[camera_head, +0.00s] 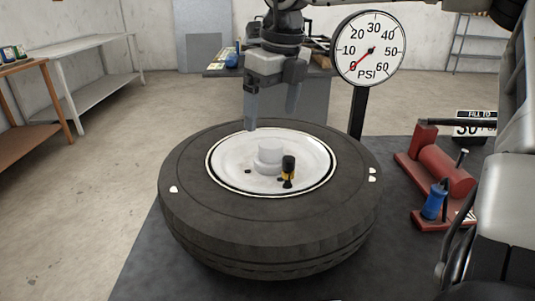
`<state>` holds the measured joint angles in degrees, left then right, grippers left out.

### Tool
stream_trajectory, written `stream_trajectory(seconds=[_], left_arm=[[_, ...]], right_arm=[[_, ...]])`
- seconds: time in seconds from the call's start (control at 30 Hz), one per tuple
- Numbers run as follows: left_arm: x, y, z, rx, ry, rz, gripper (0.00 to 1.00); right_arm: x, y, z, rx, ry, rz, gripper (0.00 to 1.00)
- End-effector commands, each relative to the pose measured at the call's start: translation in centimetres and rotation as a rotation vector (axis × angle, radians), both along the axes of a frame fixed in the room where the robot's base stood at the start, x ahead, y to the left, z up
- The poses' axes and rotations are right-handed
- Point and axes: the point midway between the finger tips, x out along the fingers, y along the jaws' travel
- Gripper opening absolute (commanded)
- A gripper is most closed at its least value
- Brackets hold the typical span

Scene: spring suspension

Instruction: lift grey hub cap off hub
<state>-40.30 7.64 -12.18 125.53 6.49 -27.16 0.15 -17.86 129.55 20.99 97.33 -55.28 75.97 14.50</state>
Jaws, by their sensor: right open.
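The grey hub cap (269,158) is a pale stepped cylinder at the middle of the white wheel hub (226,167). The hub sits inside a black tire (190,215) lying flat. My right gripper (271,113) points down above the far side of the wheel, a little beyond the cap. Its two fingers are apart with nothing between them, and it is clear of the cap. My left gripper is out of view.
A small black and yellow piece (288,170) stands on the hub just right of the cap. A PSI gauge (371,48) stands behind the wheel. A red pump (440,170) with a blue-handled part (434,202) lies at the right on the dark mat (160,265).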

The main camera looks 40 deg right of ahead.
Motion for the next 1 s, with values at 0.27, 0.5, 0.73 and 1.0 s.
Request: stream_trajectory(seconds=[0.27, 0.5, 0.73, 1.0], left_arm=[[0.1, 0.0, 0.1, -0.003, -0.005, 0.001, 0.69], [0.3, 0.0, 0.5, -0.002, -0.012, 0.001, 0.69], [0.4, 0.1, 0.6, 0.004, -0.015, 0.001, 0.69], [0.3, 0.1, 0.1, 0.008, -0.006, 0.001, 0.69]], right_arm=[[0.7, 0.0, -4.5, 0.001, 0.002, -0.001, 0.88], [0.8, -0.3, -6.4, 0.003, 0.003, -0.002, 0.88], [1.1, -0.7, -9.6, 0.002, 0.002, -0.001, 0.88], [1.3, -0.7, -10.1, 0.002, -0.001, -0.001, 0.88]])
